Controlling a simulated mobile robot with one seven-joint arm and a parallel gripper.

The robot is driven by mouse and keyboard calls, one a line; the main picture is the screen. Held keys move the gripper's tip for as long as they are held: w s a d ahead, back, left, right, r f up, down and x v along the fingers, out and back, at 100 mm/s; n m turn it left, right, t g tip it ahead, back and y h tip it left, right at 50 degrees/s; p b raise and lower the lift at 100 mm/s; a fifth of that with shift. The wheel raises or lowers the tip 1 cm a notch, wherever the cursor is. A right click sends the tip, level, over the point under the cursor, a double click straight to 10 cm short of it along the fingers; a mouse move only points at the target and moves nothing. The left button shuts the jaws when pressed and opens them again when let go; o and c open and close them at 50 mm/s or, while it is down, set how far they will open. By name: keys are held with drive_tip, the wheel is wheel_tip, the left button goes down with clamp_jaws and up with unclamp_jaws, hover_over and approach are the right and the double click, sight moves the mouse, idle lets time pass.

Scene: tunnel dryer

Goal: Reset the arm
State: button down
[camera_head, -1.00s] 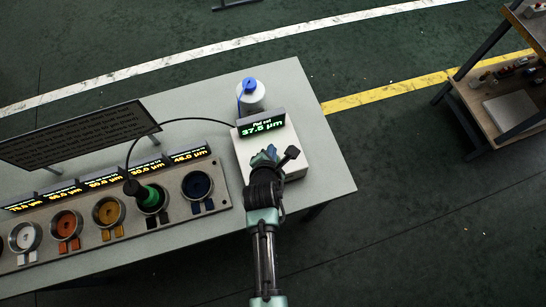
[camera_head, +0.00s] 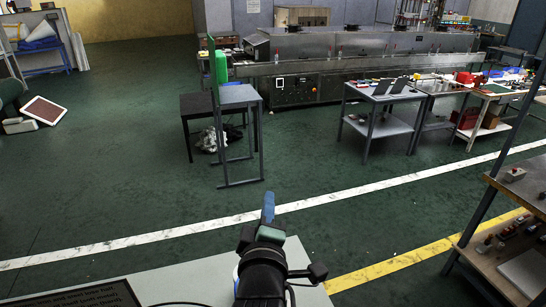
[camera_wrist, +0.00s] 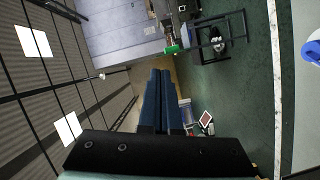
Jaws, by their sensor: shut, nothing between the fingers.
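My gripper (camera_head: 268,205) is at the bottom middle of the head view, raised in front of the near work table (camera_head: 185,280). Its blue fingers point away from me. In the wrist view my gripper (camera_wrist: 157,75) shows two blue fingers pressed together with nothing between them. The wrist view looks across the room, with the picture turned sideways. My forearm below the gripper is mostly out of the head view.
A shelf rack (camera_head: 500,245) stands at the right. Grey tables (camera_head: 238,97) and the long dryer (camera_head: 340,70) are farther back. The green floor between is clear. A blue bottle cap (camera_wrist: 312,50) edges into the wrist view.

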wheel_tip(320, 180, up, 14)
drive_tip(key=s+f+m+t+b, duration=0.1)
drive_tip(key=s+m+t+b, duration=0.15)
drive_tip(key=m+t, duration=0.2)
drive_tip(key=s+r+m+t+b, duration=0.2)
drive_tip(key=s+r+m+t, duration=0.4)
drive_tip(key=s+r, duration=1)
wheel_tip(320, 180, up, 4)
drive_tip(key=d+m, duration=0.1)
drive_tip(key=m, duration=0.2)
drive_tip(key=shift+s+f+y+b, duration=0.15)
drive_tip(key=shift+s+y+b, duration=0.15)
drive_tip(key=shift+b, duration=0.1)
drive_tip(key=shift+w+m, duration=0.1)
drive_tip(key=shift+m, duration=0.15)
